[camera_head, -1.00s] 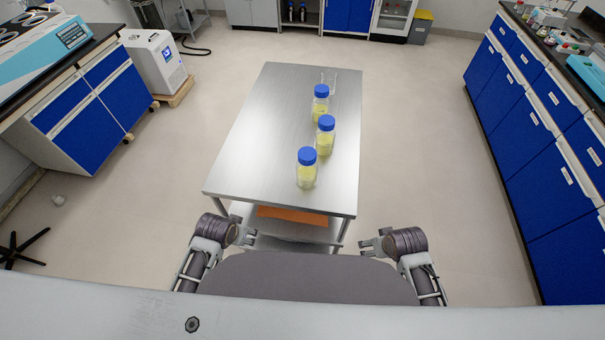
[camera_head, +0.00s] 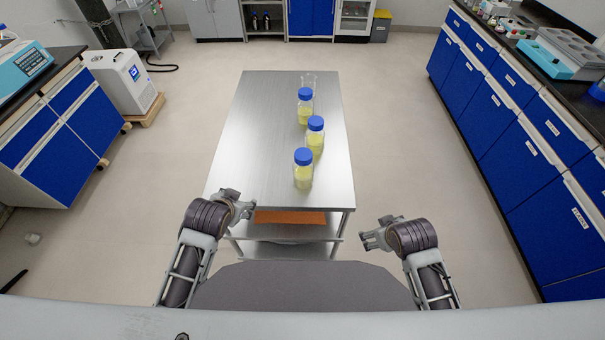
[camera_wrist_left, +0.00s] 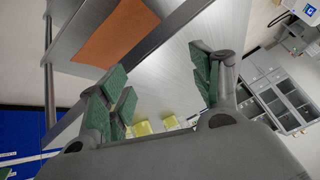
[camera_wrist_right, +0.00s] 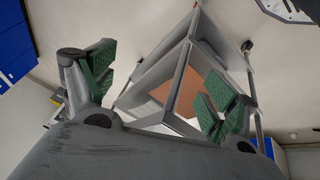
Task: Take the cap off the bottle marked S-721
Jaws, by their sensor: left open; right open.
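Three clear bottles with yellow contents and blue caps stand upright in a row on the steel table: a near bottle (camera_head: 303,174), a middle bottle (camera_head: 315,138) and a far bottle (camera_head: 305,112). I cannot read any markings, so I cannot tell which is S-721. All three caps are on. My left gripper (camera_head: 246,208) is open and empty by the table's near left corner. In the left wrist view its green pads (camera_wrist_left: 160,85) are apart, with yellow bottle parts beyond. My right gripper (camera_head: 367,240) is open and empty, right of the table's near edge.
The steel table (camera_head: 250,130) has a clear left half. An orange sheet (camera_head: 290,217) lies on the lower shelf. Blue cabinets line both sides, with free floor between.

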